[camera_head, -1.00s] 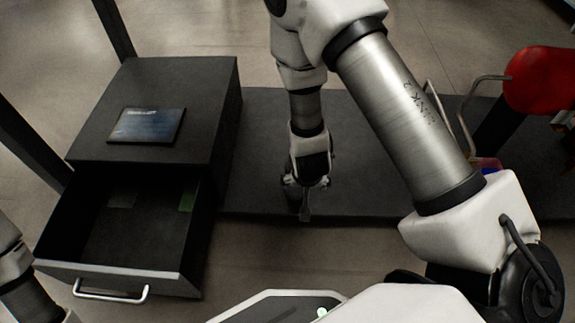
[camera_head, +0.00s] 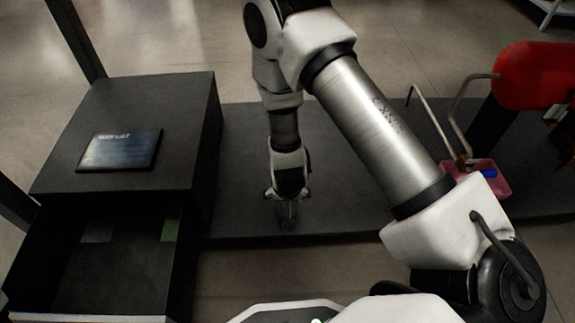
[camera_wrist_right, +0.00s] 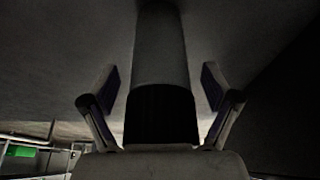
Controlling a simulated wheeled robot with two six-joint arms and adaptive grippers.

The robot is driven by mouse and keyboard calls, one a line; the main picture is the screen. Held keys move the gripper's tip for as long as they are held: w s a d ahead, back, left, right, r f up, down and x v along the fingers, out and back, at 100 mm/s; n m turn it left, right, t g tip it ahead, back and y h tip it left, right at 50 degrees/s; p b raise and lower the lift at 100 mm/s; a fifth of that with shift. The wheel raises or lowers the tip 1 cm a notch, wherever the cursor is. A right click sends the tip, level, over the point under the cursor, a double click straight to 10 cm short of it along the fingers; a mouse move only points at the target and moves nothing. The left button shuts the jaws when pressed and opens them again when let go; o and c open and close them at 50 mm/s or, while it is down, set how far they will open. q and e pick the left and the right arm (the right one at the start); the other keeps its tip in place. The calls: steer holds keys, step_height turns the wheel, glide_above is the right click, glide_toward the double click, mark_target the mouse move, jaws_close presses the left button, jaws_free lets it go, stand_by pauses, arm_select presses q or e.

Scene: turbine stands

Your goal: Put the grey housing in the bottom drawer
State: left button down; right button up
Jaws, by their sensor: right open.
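My right gripper (camera_head: 286,215) points down over the dark platform in the head view, with its fingers apart. In the right wrist view the open fingers (camera_wrist_right: 160,100) stand on either side of a grey cylindrical thing (camera_wrist_right: 160,55) with a dark end. I cannot tell for certain whether it is the grey housing, or whether the fingers touch it. In the head view the gripper hides most of that spot. An open drawer (camera_head: 135,255) of the black cabinet (camera_head: 190,130) is at the lower left, its front cut off. My left gripper is out of view.
A dark tablet (camera_head: 118,150) lies on the cabinet top. A small green patch (camera_head: 171,223) shows in the drawer. At the right are a pink bin (camera_head: 490,178) with a blue thing in it and a red rounded object (camera_head: 535,78). The platform (camera_head: 235,175) between cabinet and gripper is clear.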

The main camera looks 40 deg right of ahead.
steer(key=shift+w+f, duration=0.1)
steer(key=shift+f, duration=0.1)
steer(key=shift+p, duration=0.35)
stand_by(0.4)
steer(key=shift+p, duration=0.35)
jaws_close()
